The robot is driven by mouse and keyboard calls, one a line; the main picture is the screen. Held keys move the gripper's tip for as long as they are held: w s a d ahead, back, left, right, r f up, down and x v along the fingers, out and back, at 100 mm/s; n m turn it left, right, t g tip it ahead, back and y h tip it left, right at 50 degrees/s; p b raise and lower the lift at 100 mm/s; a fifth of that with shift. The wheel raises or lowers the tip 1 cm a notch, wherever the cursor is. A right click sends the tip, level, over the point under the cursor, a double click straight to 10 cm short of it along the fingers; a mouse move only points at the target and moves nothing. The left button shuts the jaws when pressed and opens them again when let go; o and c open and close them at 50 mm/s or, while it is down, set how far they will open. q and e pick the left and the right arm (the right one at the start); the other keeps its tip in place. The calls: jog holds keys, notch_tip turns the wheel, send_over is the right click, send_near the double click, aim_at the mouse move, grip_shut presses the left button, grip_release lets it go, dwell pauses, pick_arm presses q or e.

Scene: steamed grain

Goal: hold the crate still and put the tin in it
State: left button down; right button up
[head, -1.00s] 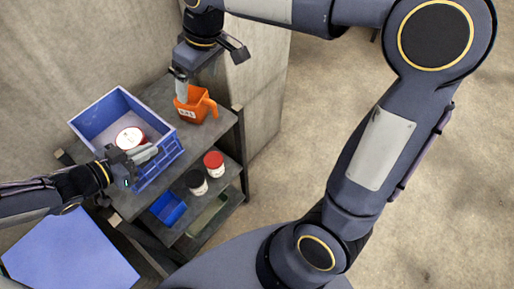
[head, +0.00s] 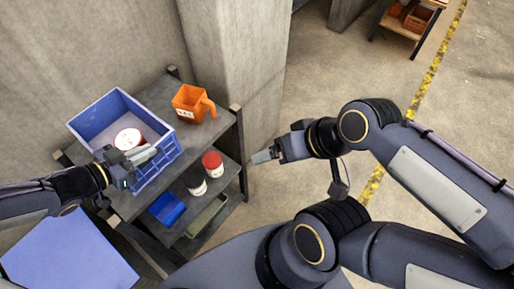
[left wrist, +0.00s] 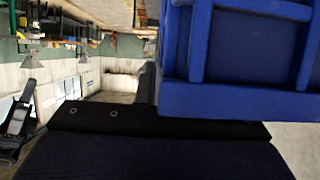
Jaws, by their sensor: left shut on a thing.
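The blue crate (head: 168,160) stands on the top shelf of the grey rack. A white tin with a red rim (head: 127,138) is inside it, its lower part hidden by the near wall and my gripper. My left gripper (head: 143,156) is shut on the near wall of the crate. In the left wrist view the crate's blue wall (left wrist: 240,55) fills the upper right. My right gripper (head: 265,156) is right of the rack, apart from the crate and tin; its jaw gap is too small to make out.
The lower shelf (head: 184,240) holds a red-lidded jar (head: 213,164), another partly hidden jar, a small blue bin (head: 167,208) and a green tray (head: 207,216). A concrete pillar (head: 238,70) rises behind the rack.

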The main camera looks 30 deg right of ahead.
pick_arm(q)
jog(key=c, duration=1.5)
grip_release()
jog(key=v, duration=1.2)
jog(key=w+a+r+n+t+y, duration=0.4)
jog(key=a+r+n+t+y, duration=0.3)
jog(key=a+r+n+y, duration=0.35)
jog(key=s+a+f+n+g+y, duration=0.2)
jog(key=s+f+n+g, duration=0.15)
jog(key=s, duration=0.75)
jog(key=s+d+g+h, duration=0.1)
jog(key=s+d, duration=0.1)
jog(key=s, duration=0.1)
jog(key=s+d+f+g+h, duration=0.1)
jog(key=s+d, duration=0.2)
jog(key=s+d+f+n+g+h, duration=0.1)
jog(key=s+d+h, duration=0.1)
jog(key=s+d, duration=0.1)
jog(key=shift+s+d, duration=0.15)
jog(key=shift+s, duration=0.45)
